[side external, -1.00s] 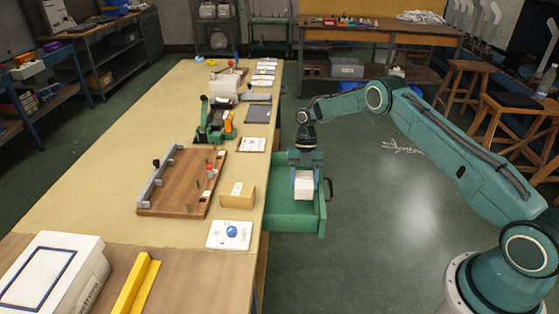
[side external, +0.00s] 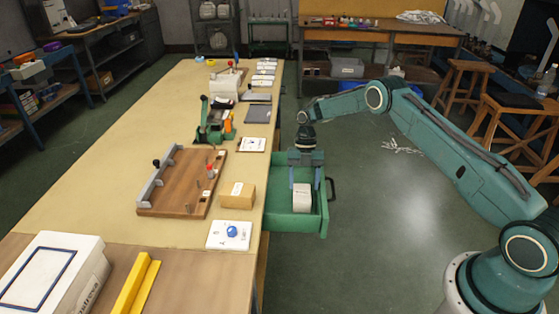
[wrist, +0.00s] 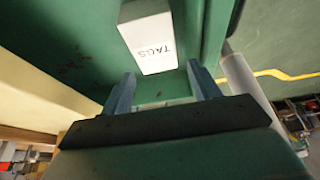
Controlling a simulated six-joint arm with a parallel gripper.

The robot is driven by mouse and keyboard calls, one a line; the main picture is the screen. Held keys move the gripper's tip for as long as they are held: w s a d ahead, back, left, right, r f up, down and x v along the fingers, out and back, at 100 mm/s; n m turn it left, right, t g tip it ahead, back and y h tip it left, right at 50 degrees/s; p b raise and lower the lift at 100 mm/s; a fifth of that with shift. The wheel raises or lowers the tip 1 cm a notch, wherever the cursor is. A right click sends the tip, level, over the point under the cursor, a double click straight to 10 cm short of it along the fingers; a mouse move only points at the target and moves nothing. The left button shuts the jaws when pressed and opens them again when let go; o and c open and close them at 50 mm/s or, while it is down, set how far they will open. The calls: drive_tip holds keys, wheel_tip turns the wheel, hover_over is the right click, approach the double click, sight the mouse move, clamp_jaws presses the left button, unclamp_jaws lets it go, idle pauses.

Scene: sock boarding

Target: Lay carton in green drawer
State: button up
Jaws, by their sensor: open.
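The white carton (side external: 302,198) lies on the floor of the open green drawer (side external: 290,222), towards its right side. My gripper (side external: 305,178) is open over the drawer. In the wrist view its two blue fingers (wrist: 161,82) are spread wide, with the carton beyond their tips and clear of them.
The drawer's dark handle (side external: 330,189) sticks out at its right. On the bench (side external: 180,110) beside the drawer are a cardboard box (side external: 238,196), a white card with a blue knob (side external: 229,235) and a wooden board (side external: 180,195). The floor to the right is open.

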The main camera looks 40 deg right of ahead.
sight(303, 190)
drive_tip(key=shift+v, duration=2.25)
drive_tip(key=shift+r, duration=0.25)
drive_tip(key=s+a+r+m+t, duration=0.1)
drive_tip(key=s+a+r+m, duration=0.25)
drive_tip(key=r, duration=0.55)
drive_tip(key=s+a+r+m+t+h, duration=0.15)
drive_tip(key=s+r+m, duration=0.3)
drive_tip(key=r, duration=0.55)
drive_tip(key=s+a+r+m+t, duration=0.25)
drive_tip(key=r+m, duration=0.25)
drive_tip(key=r, duration=0.4)
drive_tip(key=s+a+r+m+t+h, duration=0.1)
drive_tip(key=s+r+m+t, duration=0.2)
drive_tip(key=s+m, duration=1.1)
drive_tip(key=shift+s+t+h, duration=0.35)
drive_tip(key=shift+s+t, duration=0.05)
drive_tip(key=shift+s, duration=6.4)
